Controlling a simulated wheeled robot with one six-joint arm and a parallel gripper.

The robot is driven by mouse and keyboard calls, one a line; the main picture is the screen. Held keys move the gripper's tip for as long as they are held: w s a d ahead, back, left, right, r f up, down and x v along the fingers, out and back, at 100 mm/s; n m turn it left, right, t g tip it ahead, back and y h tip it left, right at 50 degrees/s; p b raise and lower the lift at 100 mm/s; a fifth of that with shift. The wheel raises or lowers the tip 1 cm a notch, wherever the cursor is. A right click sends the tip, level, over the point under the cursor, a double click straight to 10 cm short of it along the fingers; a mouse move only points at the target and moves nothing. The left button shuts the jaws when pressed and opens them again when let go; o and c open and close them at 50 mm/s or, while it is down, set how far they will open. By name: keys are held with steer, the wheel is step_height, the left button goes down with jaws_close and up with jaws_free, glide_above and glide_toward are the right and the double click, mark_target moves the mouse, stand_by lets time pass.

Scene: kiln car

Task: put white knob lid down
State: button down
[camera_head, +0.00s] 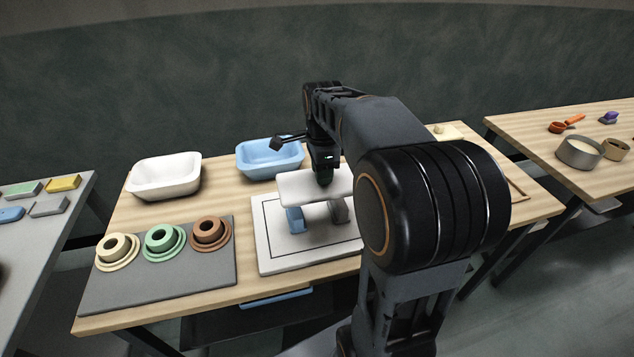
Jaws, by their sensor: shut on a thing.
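My gripper (323,178) points down over the middle of the work table, with its fingertips at the top of a white, flat, slab-like piece (296,188). I take this piece to be the white knob lid; no knob shows, and the fingers cover where one might be. My gripper is shut on it. Below the lid are a blue post (295,220) and a grey post (339,211) on a white board (275,262) with a dark outline. I cannot tell whether the lid touches the posts. My arm hides the lid's right end and the board's right side.
A white basin (165,178) and a blue basin (268,160) stand at the back. A grey mat (160,290) at the left holds a cream (117,248), a green (163,240) and a brown ringed piece (210,232). Side tables flank this one.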

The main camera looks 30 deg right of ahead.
steer(key=shift+w+d+f, duration=0.15)
steer(key=shift+w+f, duration=0.8)
steer(key=shift+f, duration=0.25)
steer(key=shift+w+d+f, duration=0.15)
steer(key=shift+w+f, duration=0.8)
steer(key=shift+f, duration=1.65)
steer(key=shift+f+b, duration=0.35)
steer(key=shift+f, duration=0.25)
steer(key=c, duration=0.8)
jaws_free()
steer(key=shift+s, duration=0.1)
